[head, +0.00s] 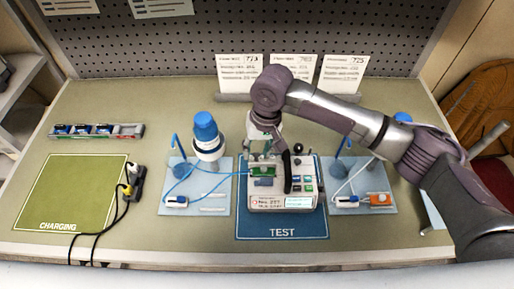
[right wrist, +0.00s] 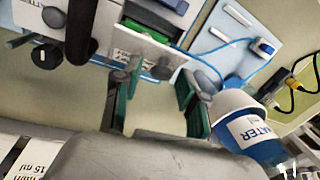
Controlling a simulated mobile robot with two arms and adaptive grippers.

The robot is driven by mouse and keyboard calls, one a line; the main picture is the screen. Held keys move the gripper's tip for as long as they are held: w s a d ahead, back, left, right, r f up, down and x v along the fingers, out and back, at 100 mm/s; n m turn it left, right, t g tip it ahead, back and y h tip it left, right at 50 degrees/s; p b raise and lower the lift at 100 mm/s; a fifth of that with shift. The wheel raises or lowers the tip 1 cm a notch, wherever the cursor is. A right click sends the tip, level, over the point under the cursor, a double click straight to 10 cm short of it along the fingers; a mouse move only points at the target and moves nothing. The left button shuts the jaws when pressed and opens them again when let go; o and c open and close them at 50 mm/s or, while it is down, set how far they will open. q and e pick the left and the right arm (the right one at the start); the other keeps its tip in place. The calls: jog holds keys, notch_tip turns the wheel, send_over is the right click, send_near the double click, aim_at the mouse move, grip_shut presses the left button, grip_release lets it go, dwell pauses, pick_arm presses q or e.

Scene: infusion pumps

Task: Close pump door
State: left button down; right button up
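The pump (head: 305,185) stands on the blue TEST mat (head: 282,231), with a labelled front, small buttons and a dark upright bar (head: 287,172). A blue tube runs to its left side, where a green part shows. My right gripper (head: 263,152) is above the pump's left rear part. In the right wrist view its green-padded fingers (right wrist: 160,95) are apart with nothing between them. The pump (right wrist: 150,38) appears just above the fingers there; I cannot tell whether they touch it. My arm hides part of the pump's back, and the door's exact position is unclear. My left gripper is out of view.
Pale blue trays (head: 222,185) with tubing flank the mat. The green CHARGING mat (head: 70,190) and black cables (head: 108,222) lie at left. Cards stand behind.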

grip_shut()
jog(key=shift+s+t+p, duration=0.5)
jog(key=shift+t+p, duration=0.2)
jog(key=shift+p, duration=0.3)
jog(key=shift+s+f+t+p, duration=0.25)
jog(key=shift+s+t+p, duration=0.1)
jog(key=shift+t+p, duration=0.3)
jog(key=shift+s+f+t, duration=0.2)
jog(key=shift+t, duration=0.25)
jog(key=shift+s+f+n+t, duration=0.15)
jog(key=shift+s+f+t, duration=0.15)
jog(key=shift+t, duration=0.25)
jog(key=shift+s+f+n+t, duration=0.15)
jog(key=shift+f+t, duration=0.15)
jog(key=shift+t, duration=0.25)
jog(key=shift+s+f+t+b, duration=0.25)
jog(key=shift+f+t+b, duration=0.2)
jog(key=shift+t, duration=0.65)
jog(key=shift+o, duration=1.2)
grip_release()
